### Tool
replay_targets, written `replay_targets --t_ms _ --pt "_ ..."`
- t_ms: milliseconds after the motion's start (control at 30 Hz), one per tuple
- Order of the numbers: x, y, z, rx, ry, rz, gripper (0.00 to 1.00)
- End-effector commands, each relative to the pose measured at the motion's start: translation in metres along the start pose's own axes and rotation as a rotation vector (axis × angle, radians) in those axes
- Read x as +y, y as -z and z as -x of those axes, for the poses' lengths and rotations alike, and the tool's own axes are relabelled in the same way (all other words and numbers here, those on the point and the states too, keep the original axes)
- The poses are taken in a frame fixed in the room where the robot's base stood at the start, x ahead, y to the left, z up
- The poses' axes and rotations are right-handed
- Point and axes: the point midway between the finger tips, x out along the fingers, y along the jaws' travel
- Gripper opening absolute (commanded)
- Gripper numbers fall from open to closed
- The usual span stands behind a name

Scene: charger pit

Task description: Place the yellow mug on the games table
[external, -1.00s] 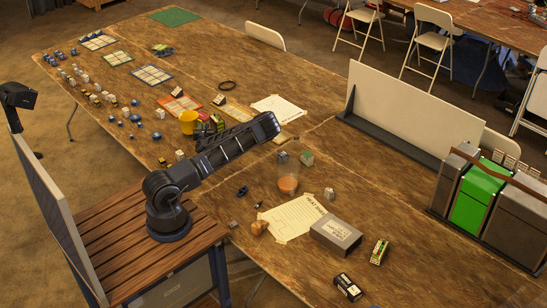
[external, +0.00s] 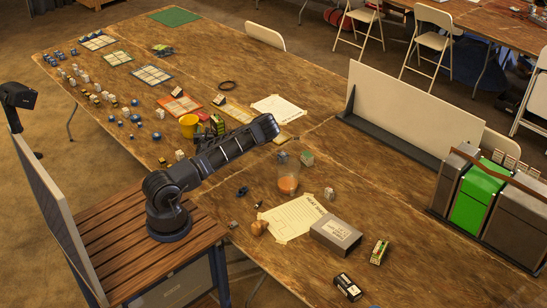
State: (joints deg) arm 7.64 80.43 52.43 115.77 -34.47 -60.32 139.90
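The yellow mug (external: 188,126) is upright at the left of the long wooden table, short of the orange-bordered card. Whether its base touches the tabletop is not clear. My arm reaches from its base over the table, with the elbow high and right of the mug. My gripper (external: 214,126) seems to be the dark shape just right of the mug, partly hidden behind my arm. Its fingers cannot be made out, nor whether they touch the mug. The long wooden table (external: 235,65) bears game cards and small pieces, so it looks like the games table.
Small blue and white pieces crowd the left edge. A white panel (external: 415,105) stands at right. The far middle of the table is bare.

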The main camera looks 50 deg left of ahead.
Motion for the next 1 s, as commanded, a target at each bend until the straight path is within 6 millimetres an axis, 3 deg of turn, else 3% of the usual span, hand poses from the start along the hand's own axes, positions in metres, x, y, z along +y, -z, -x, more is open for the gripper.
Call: replay_targets --t_ms 167,700,1000 --pt "0.0 -0.002 0.011 0.002 0.0 -0.002 0.3" --pt "0.0 -0.002 0.104 0.001 0.001 -0.003 0.3" --pt "0.0 -0.002 0.12 0.0 0.0 0.0 0.3"
